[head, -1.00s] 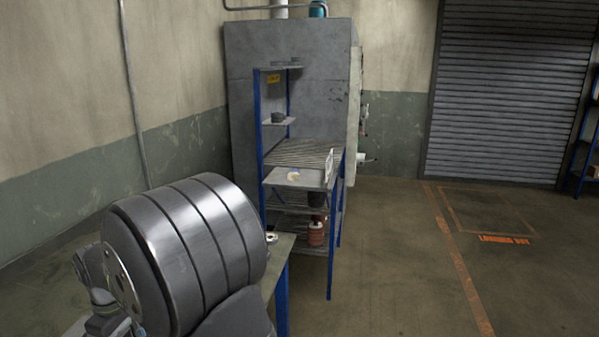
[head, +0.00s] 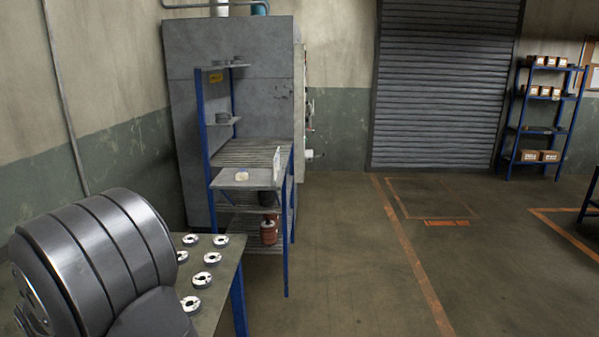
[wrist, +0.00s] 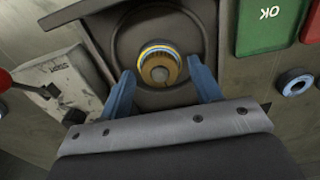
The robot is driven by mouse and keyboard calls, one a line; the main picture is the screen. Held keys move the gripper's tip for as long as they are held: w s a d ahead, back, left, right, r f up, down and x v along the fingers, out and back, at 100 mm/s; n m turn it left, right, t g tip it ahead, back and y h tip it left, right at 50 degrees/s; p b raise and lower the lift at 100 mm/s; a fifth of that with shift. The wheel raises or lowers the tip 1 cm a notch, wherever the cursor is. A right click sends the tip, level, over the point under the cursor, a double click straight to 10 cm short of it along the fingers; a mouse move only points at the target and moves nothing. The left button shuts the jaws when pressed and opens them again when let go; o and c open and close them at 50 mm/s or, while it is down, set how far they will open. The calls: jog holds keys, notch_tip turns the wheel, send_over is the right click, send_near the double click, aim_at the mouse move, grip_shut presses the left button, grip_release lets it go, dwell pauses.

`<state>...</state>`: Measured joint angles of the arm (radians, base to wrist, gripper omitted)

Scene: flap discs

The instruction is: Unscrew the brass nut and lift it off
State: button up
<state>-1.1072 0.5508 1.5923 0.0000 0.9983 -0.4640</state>
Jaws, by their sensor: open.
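The brass nut (wrist: 158,70) shows in the wrist view, at the upper middle, in the centre of a dark round recess in a dark plate (wrist: 195,28). A yellow, white and blue ring (wrist: 158,49) shows around its far side. My gripper (wrist: 161,82) is open, with one blue finger on each side just short of the nut. I see a gap between each finger and the nut, and nothing is held. In the head view my gripper is out of sight, and I cannot make out the nut there.
In the head view, several discs (head: 203,280) lie on a table beside a blue-framed rack (head: 238,180).

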jog(key=c, duration=1)
jog(key=n, duration=0.8)
jog(key=shift+n, duration=0.4)
jog(key=n, duration=0.3)
jog(key=n, duration=0.4)
jog(key=shift+n, duration=0.3)
jog(key=n, duration=0.6)
jog(key=shift+n, duration=0.4)
